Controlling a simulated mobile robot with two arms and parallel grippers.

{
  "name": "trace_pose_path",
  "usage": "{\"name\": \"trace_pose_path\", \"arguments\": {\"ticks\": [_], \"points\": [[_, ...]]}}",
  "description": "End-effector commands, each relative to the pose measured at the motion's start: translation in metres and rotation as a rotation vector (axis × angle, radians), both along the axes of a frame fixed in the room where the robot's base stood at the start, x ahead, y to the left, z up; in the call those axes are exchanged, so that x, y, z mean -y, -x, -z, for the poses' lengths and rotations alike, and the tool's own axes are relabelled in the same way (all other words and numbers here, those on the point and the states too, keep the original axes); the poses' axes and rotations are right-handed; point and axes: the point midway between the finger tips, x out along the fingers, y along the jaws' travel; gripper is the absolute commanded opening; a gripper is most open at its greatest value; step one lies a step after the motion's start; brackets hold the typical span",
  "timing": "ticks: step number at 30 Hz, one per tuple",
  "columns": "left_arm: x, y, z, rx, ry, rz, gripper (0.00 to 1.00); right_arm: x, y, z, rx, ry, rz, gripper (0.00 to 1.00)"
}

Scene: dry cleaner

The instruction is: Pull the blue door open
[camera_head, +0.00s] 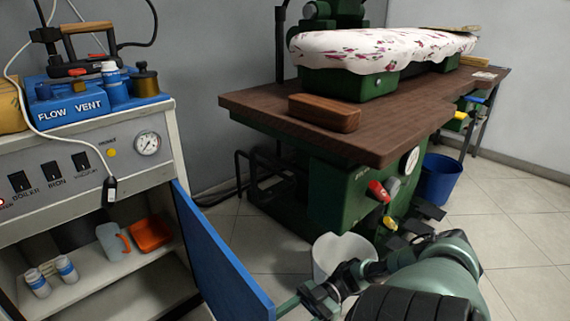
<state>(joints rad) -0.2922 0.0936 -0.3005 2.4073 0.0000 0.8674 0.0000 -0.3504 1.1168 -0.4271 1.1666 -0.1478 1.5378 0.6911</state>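The blue door (214,258) stands swung open from the right side of the white machine's cabinet, jutting toward the lower middle of the view. Its lower end is cut off by the frame edge. My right gripper (300,303) comes in from the lower right, at the door's near outer end. A thin finger reaches left to the door's edge; whether it touches is unclear. I cannot tell whether the fingers are open or shut. My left gripper is not in view.
The open cabinet shelf (140,290) holds small bottles (66,269), a clear jug (113,242) and an orange container (150,232). A white bucket (340,252) stands on the floor behind my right gripper. A green-based ironing table (400,115) stands beyond.

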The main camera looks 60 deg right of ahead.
Motion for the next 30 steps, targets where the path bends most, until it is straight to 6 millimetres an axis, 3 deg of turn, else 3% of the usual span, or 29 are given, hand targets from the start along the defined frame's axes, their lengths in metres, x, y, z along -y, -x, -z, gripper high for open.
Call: {"name": "trace_pose_path", "arguments": {"ticks": [15,30], "points": [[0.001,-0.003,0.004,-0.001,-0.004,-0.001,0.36,0.066,0.023,0.002,-0.001,0.002,0.001,0.53],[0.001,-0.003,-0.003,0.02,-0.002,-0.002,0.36,0.073,0.027,0.0,-0.001,0.0,0.0,0.53]]}}
